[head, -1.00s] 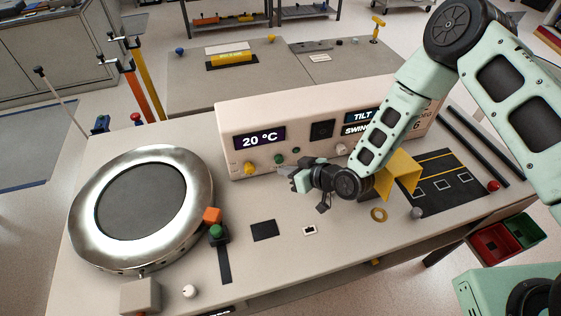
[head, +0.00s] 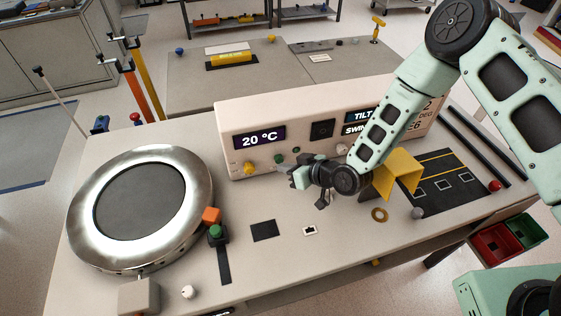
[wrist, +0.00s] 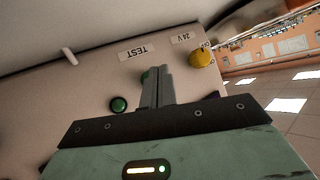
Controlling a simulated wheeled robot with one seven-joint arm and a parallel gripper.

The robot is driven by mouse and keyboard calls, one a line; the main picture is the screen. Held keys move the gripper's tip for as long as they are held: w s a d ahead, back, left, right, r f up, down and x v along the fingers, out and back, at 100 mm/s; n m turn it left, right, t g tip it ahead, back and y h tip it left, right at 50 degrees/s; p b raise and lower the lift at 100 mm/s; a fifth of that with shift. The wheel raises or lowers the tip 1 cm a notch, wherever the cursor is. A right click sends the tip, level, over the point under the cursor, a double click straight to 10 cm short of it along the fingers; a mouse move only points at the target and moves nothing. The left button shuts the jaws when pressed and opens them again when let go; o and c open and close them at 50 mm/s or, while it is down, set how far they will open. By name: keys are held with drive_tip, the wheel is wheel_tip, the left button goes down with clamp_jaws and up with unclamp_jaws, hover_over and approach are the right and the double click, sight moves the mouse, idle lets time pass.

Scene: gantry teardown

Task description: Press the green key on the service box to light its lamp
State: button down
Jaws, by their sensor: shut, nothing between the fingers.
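The service box (head: 222,135) is a long cream box at the back of the bench, with a "20 °C" display. On its front are a yellow knob (head: 249,168), a green round part (head: 280,159) and another green round part (head: 295,150). My gripper (head: 281,169) is shut and empty, its tips close to the box front, just below the first green part. In the wrist view, the shut fingers (wrist: 157,75) partly cover one green part (wrist: 146,76) near the "TEST" label; contact cannot be told. The other green part (wrist: 119,104) shows a dark rim, clear of the fingers.
A large silver ring with a dark disc (head: 140,205) fills the bench's left. A yellow bracket (head: 402,170) stands close to my wrist on the right. The bench middle is mostly clear.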

drive_tip(key=shift+w+a, duration=0.1)
drive_tip(key=shift+w, duration=0.3)
idle(0.3)
drive_tip(key=shift+s+d, duration=0.25)
drive_tip(key=shift+s, duration=0.65)
drive_tip(key=shift+s+d, duration=0.3)
drive_tip(key=shift+s, duration=0.65)
drive_tip(key=shift+s+d, duration=0.25)
drive_tip(key=shift+s, duration=0.75)
drive_tip(key=shift+s+d, duration=0.3)
drive_tip(key=shift+s, duration=0.65)
